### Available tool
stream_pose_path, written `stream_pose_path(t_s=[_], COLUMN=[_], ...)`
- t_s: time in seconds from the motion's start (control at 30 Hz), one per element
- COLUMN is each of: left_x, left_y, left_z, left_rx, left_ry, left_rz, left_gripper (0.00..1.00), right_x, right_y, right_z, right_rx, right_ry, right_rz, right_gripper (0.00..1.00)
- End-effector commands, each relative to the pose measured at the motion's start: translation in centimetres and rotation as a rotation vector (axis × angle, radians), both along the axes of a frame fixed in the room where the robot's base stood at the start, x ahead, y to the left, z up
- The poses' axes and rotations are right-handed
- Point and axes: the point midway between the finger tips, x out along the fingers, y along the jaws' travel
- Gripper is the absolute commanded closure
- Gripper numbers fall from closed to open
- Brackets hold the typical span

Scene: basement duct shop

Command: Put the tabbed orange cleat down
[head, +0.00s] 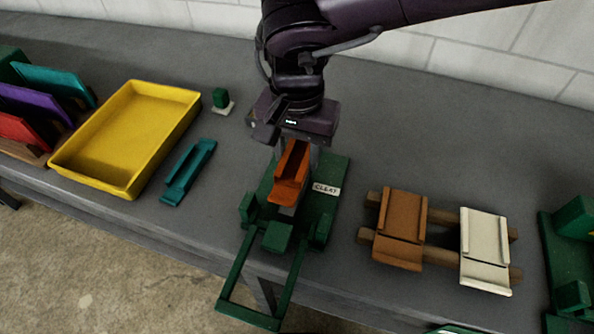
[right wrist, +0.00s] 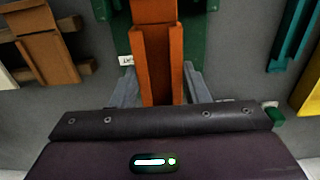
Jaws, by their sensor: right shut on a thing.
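The orange cleat (head: 289,177), a channel with raised side walls and a flat tab at its near end, is held in my right gripper (head: 297,158). It lies over the green fixture (head: 318,205), which has a "CLEAT" label (head: 326,189). I cannot tell whether the cleat touches the fixture. In the right wrist view the cleat (right wrist: 160,65) runs between the two grey fingers of my right gripper (right wrist: 160,88), with the green fixture (right wrist: 200,25) behind it. My left gripper is not in view.
A yellow tray (head: 125,140) and a teal cleat (head: 188,172) lie left of the fixture. A small green block (head: 220,98) stands behind. Brown (head: 402,225) and cream (head: 485,245) pieces rest on wooden rails to the right. A green frame (head: 235,315) overhangs the bench's front edge.

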Motion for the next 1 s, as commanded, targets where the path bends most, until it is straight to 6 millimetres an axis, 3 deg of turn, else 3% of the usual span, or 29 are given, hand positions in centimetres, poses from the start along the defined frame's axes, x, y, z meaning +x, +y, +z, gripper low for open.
stream_pose_path(t_s=[0.47, 0.9, 0.93, 1.0], left_x=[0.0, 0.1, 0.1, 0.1], left_y=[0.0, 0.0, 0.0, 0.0], left_z=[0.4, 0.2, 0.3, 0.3], left_rx=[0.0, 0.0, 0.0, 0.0], left_ry=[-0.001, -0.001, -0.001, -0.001], left_rz=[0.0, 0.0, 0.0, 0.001], left_gripper=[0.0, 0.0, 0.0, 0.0], right_x=[0.0, 0.0, 0.0, 0.0], right_y=[0.0, 0.0, 0.0, 0.0], right_z=[-5.6, -6.4, -6.3, -6.2], right_rx=[-0.002, 0.0, 0.0, 0.0], right_ry=[0.002, 0.0, -0.001, -0.001], right_rz=[0.0, -0.001, -0.001, -0.001], right_gripper=[0.82, 0.82, 0.54, 0.45])
